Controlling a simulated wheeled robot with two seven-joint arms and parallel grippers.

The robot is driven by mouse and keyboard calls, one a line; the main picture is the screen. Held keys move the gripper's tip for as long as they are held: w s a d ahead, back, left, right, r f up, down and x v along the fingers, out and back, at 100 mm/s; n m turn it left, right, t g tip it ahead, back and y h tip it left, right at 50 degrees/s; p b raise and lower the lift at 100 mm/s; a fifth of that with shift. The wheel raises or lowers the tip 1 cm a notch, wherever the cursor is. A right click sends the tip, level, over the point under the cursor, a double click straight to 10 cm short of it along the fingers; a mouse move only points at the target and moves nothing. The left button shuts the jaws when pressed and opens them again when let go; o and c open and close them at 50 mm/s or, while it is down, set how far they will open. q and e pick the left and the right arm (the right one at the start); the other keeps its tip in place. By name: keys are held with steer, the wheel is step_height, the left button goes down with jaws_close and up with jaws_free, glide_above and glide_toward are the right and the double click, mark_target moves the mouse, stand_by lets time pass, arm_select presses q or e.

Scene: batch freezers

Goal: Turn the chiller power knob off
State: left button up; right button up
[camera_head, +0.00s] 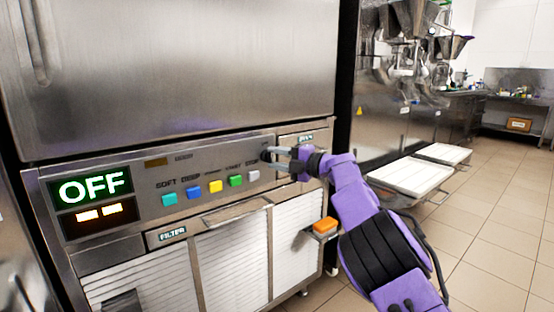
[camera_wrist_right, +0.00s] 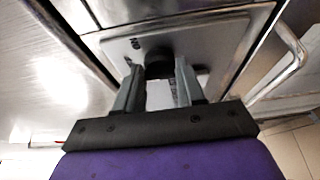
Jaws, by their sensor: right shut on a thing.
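The chiller's power knob (camera_head: 266,155) is a small dark knob at the right end of the control panel, partly hidden by my gripper in the head view. In the right wrist view the black knob (camera_wrist_right: 160,64) sits between the fingertips. My right gripper (camera_head: 278,158) reaches in from the right and is shut on the knob; its fingers also show in the wrist view (camera_wrist_right: 158,88). The chiller display (camera_head: 93,188) on the left reads "OFF" in white on green, with lit orange blocks below. My left gripper is not in view.
Several coloured buttons (camera_head: 216,186) line the panel left of the knob. An orange block (camera_head: 325,226) sticks out at the lower right of the cabinet. White trays (camera_head: 412,176) stand before machines on the right. The tiled floor (camera_head: 490,210) there is clear.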

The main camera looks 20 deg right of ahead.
steer(key=shift+f, duration=0.2)
steer(key=o, duration=1)
steer(key=shift+o, duration=0.2)
steer(key=shift+r, duration=0.1)
steer(key=v, duration=1)
steer(key=shift+s+d, duration=0.2)
